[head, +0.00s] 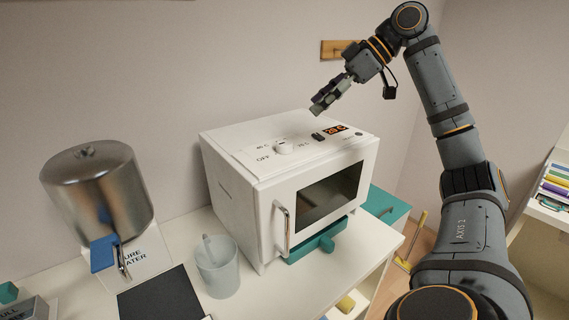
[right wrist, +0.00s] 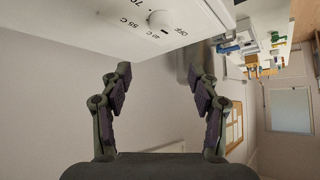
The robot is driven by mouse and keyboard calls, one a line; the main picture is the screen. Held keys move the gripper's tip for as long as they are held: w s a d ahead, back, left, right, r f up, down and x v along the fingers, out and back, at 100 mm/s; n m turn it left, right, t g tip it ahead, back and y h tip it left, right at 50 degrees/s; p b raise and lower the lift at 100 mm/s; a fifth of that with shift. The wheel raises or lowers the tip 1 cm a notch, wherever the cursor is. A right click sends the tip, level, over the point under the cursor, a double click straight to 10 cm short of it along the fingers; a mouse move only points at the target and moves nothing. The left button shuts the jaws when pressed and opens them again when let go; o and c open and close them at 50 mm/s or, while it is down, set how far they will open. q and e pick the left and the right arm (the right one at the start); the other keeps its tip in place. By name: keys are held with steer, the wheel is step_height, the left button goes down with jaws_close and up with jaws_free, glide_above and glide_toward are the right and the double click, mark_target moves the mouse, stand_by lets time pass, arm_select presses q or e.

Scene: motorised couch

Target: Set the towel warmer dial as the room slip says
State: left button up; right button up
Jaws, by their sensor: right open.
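The towel warmer (head: 235,185) is a white box on the counter with a dark window, a handle at the front left and an orange display (head: 335,129) on top. Its white round dial (head: 283,147) sits on the top panel near the OFF mark. In the right wrist view the dial (right wrist: 160,20) shows beside OFF, 40 C, 55 C and 70 marks; its exact setting is unclear. My right gripper (head: 319,105) is open and empty, above and behind the warmer's top, apart from the dial. My left gripper is not in view. I see no readable room slip.
A steel water dispenser (head: 98,190) with a blue tap stands at the left. A translucent cup (head: 217,270) stands close to the warmer's left front. A dark flat panel (head: 163,296) lies at the counter's front. A wooden wall piece (head: 337,49) is behind my gripper.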

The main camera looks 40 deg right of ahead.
mark_target(286, 143)
steer(key=x, duration=0.3)
steer(key=f+b+x, duration=0.1)
steer(key=x, duration=0.3)
steer(key=s+b+x, duration=0.1)
steer(key=x, duration=0.2)
steer(key=shift+w+d+f, duration=0.1)
steer(key=shift+d+f, duration=0.15)
steer(key=shift+f, duration=0.25)
steer(key=shift+w+a+f, duration=0.35)
steer(key=shift+w+f, duration=0.05)
steer(key=shift+f, duration=0.1)
arm_select(q)
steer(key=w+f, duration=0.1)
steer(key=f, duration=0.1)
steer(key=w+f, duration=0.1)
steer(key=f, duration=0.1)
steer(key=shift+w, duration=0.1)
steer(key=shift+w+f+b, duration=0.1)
steer(key=shift+b, duration=0.2)
arm_select(e)
steer(key=c, duration=1.2)
